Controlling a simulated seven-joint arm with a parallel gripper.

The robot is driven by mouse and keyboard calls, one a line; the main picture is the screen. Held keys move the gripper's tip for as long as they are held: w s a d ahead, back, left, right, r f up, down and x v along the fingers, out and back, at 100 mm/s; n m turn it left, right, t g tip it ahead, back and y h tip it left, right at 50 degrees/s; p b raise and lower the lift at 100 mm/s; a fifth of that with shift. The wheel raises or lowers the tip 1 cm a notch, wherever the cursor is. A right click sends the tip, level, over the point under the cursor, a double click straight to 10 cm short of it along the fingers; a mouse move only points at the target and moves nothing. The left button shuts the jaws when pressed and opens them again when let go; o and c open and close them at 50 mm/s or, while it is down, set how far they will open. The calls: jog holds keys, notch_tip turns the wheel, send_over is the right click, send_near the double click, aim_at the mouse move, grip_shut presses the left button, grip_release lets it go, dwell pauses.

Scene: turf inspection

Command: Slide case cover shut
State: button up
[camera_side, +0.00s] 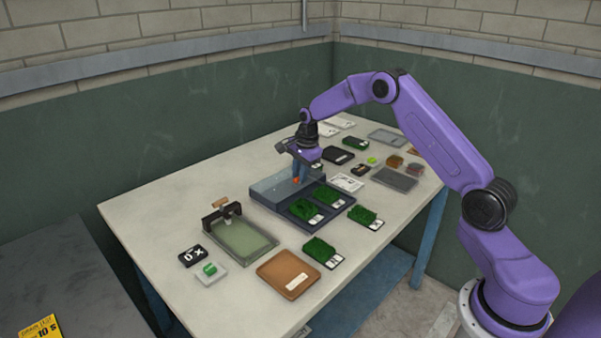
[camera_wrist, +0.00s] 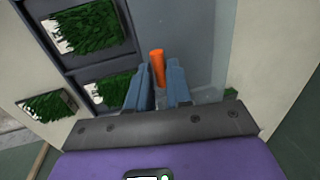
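The dark case (camera_side: 323,217) sits mid-table, with turf samples (camera_side: 304,209) in its uncovered compartments. Its blue-grey cover (camera_side: 268,186) lies over the back-left part. An orange knob (camera_side: 296,180) stands up from the cover. In the wrist view, the orange knob (camera_wrist: 157,66) shows between and just beyond my fingertips, with the plain grey cover (camera_wrist: 200,35) around it and the open compartments to the left. My gripper (camera_side: 300,170) points down above the cover; its blue fingers (camera_wrist: 159,86) are apart, with a gap visible beside the knob. Contact with the knob cannot be told.
Loose turf samples (camera_side: 362,215) and (camera_side: 322,251) lie in front of the case. A clamped green tray (camera_side: 240,241) stands to the left, and a brown tray (camera_side: 288,273) at the front. A dark tablet (camera_side: 338,155), a grey tray (camera_side: 394,179) and small items lie behind and right.

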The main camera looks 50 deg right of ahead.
grip_shut()
jog(key=shift+s+d, duration=0.1)
jog(key=shift+s, duration=6.6)
jog(key=o, duration=0.6)
grip_release()
jog(key=shift+c, duration=0.2)
jog(key=s+r, duration=0.3)
jog(key=r, duration=1.4)
jog(key=shift+s, duration=0.2)
